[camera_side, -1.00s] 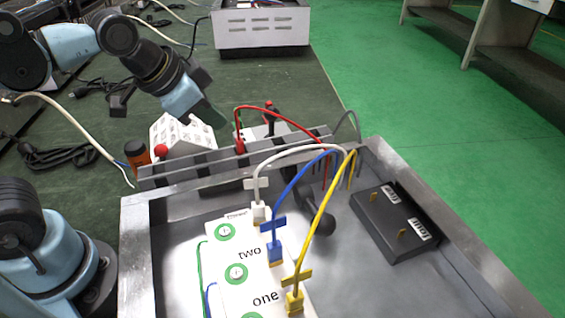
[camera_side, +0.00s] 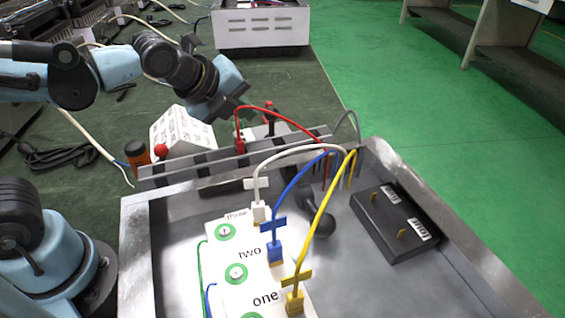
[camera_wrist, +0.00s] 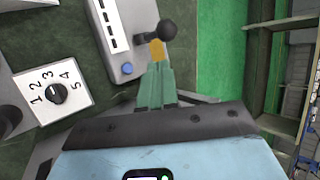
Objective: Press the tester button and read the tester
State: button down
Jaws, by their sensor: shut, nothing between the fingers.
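In the wrist view, a pale box with dark slots (camera_wrist: 113,25) has a round blue button (camera_wrist: 127,69) at its near end. It looks like the tester, but I see no label or reading. My gripper (camera_wrist: 156,72) is shut and empty, its green fingers to the right of the blue button and apart from it in the picture. A yellow-orange piece and a black ball knob (camera_wrist: 168,29) show just beyond the fingertips. In the side view my gripper (camera_side: 230,107) is above the back rail, near the red lead; its fingertips are hard to make out. The button is not clear there.
A dial numbered 1 to 5 (camera_wrist: 57,94) lies left in the wrist view. In the side view, red (camera_side: 280,113), white, blue (camera_side: 296,187) and yellow (camera_side: 321,215) leads arch over the metal tray (camera_side: 135,235). A black box (camera_side: 393,225) sits inside it, right.

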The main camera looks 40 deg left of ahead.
jog(key=m, duration=0.2)
jog(key=w+m, duration=0.1)
jog(key=m, duration=0.1)
jog(key=shift+d+f, duration=0.15)
jog(key=shift+d, duration=0.1)
jog(key=shift+f, duration=4.4)
jog(key=shift+f, duration=0.1)
jog(key=shift+f, duration=0.35)
jog(key=shift+f, duration=0.45)
jog(key=shift+r, duration=0.9)
